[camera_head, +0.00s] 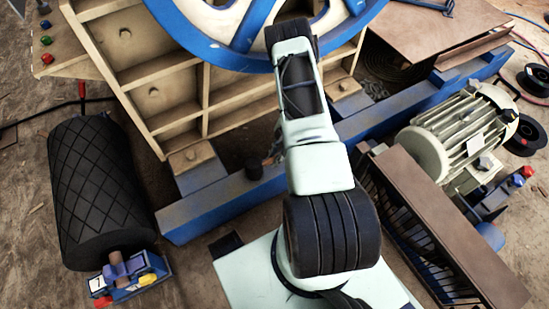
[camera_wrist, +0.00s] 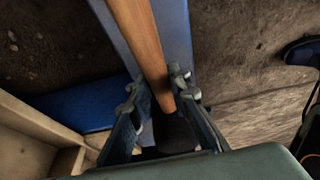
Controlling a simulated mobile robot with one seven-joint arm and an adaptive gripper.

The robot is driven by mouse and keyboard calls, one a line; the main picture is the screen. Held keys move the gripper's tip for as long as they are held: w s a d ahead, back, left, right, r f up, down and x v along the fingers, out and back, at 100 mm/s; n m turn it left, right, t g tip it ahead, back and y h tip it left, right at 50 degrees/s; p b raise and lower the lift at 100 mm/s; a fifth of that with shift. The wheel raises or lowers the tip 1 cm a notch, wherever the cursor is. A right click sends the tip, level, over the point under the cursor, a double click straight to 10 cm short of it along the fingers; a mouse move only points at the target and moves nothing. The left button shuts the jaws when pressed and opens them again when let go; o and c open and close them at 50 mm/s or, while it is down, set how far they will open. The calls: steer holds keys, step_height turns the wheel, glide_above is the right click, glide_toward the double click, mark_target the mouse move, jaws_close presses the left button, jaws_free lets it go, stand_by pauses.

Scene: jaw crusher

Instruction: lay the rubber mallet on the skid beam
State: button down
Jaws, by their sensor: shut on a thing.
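The rubber mallet's wooden handle (camera_wrist: 140,40) runs down from the top of the wrist view into my gripper (camera_wrist: 157,85). My gripper is shut on this handle, one finger on each side. A dark part shows at the handle's lower end, between the fingers. In the head view, a short black cylinder that looks like the mallet's head (camera_head: 254,168) shows over the blue skid beam (camera_head: 207,211). A blue beam surface (camera_wrist: 177,30) also shows behind the handle in the wrist view. I cannot tell whether the mallet touches it. My arm hides most of my gripper in the head view.
The tan crusher frame (camera_head: 165,98) with its blue flywheel (camera_head: 215,45) stands behind the beam. A black ribbed roller (camera_head: 95,185) lies left. A brown guard (camera_head: 425,220) and a motor (camera_head: 455,135) stand right. The beam's near-left end looks clear.

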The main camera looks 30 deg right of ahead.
mark_target(275, 156)
steer(key=shift+f, duration=0.15)
steer(key=c, duration=1.8)
jaws_free()
steer(key=p+v, duration=0.2)
steer(key=v, duration=0.3)
steer(key=shift+r, duration=0.25)
steer(key=d, duration=1.2)
steer(key=shift+w+f, duration=0.1)
steer(key=shift+f, duration=0.05)
